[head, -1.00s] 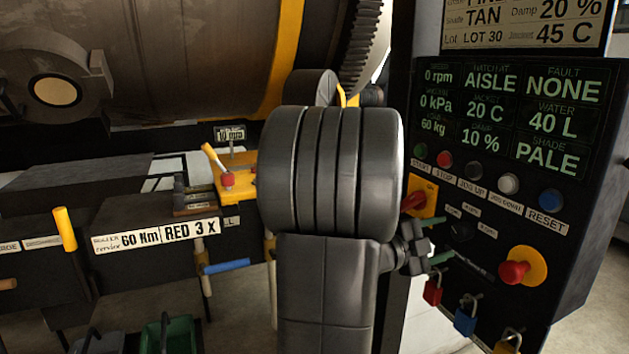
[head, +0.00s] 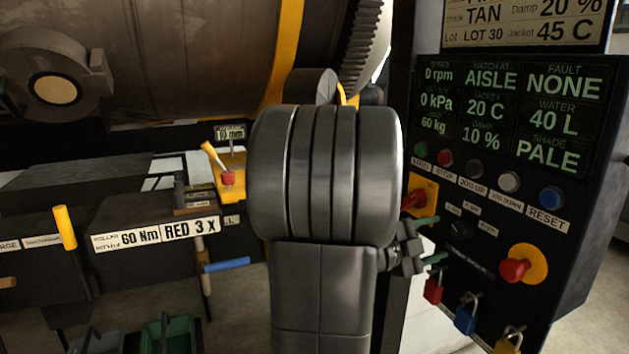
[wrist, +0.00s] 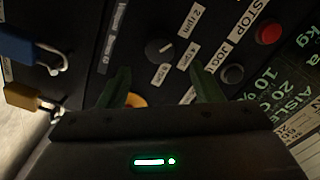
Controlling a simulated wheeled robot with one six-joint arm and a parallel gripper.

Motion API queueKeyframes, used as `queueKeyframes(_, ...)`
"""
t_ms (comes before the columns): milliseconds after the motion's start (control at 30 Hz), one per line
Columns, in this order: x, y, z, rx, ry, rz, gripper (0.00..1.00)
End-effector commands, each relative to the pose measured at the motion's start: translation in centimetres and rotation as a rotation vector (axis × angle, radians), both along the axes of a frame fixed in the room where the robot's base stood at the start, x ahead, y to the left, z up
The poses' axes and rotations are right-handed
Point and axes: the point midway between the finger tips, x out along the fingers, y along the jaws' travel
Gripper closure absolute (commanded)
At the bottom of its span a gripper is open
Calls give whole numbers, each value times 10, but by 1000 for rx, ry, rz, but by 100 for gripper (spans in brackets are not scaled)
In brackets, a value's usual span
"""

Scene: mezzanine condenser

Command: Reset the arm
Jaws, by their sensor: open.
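My arm stands in the middle of the head view, bent toward the control panel (head: 500,215). My gripper (head: 432,240) is open and empty, with its two green-tipped fingers apart in front of the panel's left part. In the wrist view my gripper (wrist: 163,85) points at the panel face. A black rotary knob (wrist: 158,48) with rpm labels lies beyond the gap between the fingers. I cannot tell whether either finger touches the panel.
A red switch on a yellow plate (head: 416,197) is close to the gripper, and a red stop button (head: 514,270) is to its right. Padlocks (head: 466,315) hang below. Left are a bench (head: 140,205), a yellow-handled lever (head: 213,158) and a large drum (head: 190,50).

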Motion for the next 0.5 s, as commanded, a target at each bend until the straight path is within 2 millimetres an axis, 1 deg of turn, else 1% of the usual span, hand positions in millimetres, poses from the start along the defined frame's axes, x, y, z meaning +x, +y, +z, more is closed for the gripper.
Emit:
queueKeyframes(33,3,-11,2,1,1,-5,41)
queueKeyframes(333,26,-66,2,0,0,-5,41)
queueKeyframes(367,27,-68,0,6,-13,-4,41)
queueKeyframes(400,27,-65,-4,24,-61,0,41)
queueKeyframes(500,26,-65,-4,66,-163,0,41)
